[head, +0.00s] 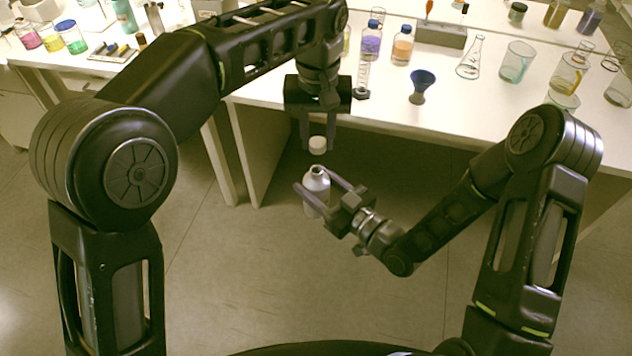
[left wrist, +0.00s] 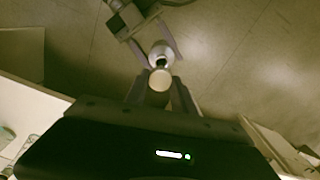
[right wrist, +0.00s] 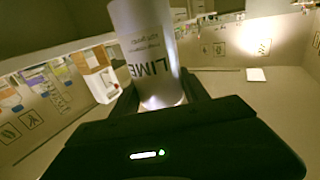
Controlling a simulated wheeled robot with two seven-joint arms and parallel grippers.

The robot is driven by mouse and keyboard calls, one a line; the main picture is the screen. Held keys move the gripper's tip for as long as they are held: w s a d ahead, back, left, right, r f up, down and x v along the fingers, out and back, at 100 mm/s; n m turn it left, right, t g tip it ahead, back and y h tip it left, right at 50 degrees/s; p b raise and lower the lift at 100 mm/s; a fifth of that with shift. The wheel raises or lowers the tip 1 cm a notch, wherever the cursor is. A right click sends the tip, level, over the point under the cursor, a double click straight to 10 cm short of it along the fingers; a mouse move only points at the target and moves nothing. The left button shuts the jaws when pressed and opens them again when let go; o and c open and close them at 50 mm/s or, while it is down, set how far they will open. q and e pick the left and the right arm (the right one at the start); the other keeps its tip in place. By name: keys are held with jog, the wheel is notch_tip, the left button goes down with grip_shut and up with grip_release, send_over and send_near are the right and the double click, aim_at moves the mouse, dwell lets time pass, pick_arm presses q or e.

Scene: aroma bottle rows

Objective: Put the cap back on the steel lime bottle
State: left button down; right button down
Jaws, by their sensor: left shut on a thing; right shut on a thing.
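The steel lime bottle (head: 316,188) is held upright in front of the table by my right gripper (head: 321,192), which is shut around its body. In the right wrist view the bottle (right wrist: 146,50) shows the printed word LIME.
The white table (head: 460,115) behind carries a blue funnel (head: 421,86), a conical flask (head: 470,58), beakers (head: 516,62) and a purple bottle (head: 372,40). Another table at left holds colored jars (head: 71,36). Open floor surrounds the grippers in front of the table.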

aim_at(316, 169)
pick_arm(q)
jog(key=shift+s+a, duration=0.2)
jog(key=shift+f, duration=0.1)
jog(key=shift+f, duration=2)
jog(key=shift+s+f, duration=0.1)
jog(key=shift+f, duration=0.75)
jog(key=shift+f, duration=0.6)
